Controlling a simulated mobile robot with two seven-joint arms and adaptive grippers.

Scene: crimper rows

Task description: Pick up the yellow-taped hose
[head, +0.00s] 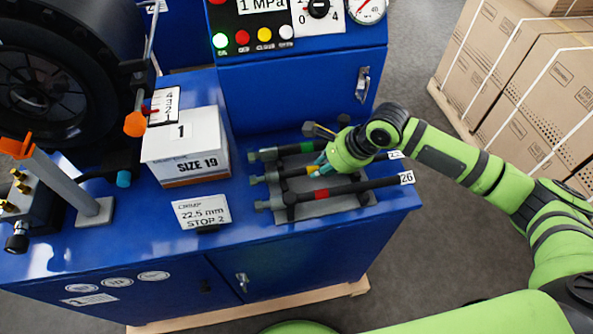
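Black hoses with metal end fittings lie side by side on a grey rack (335,207) on the blue bench. The yellow-taped hose (273,175) is the middle one, between the green-taped hose (290,149) and the red-taped hose (345,189). Its left end and a little yellow tape show; my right gripper and wrist hide much of the rest. My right gripper (317,168) reaches in from the right, with its teal fingertips at the yellow-taped hose, just right of the tape. I cannot tell whether they are closed on it. My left gripper is out of view.
A white box marked SIZE 19 (187,150) and a sign reading 22.5 mm STOP 2 (202,212) stand left of the rack. A blue control cabinet (300,88) rises behind it. Cardboard boxes (540,100) stand at the far right on the floor.

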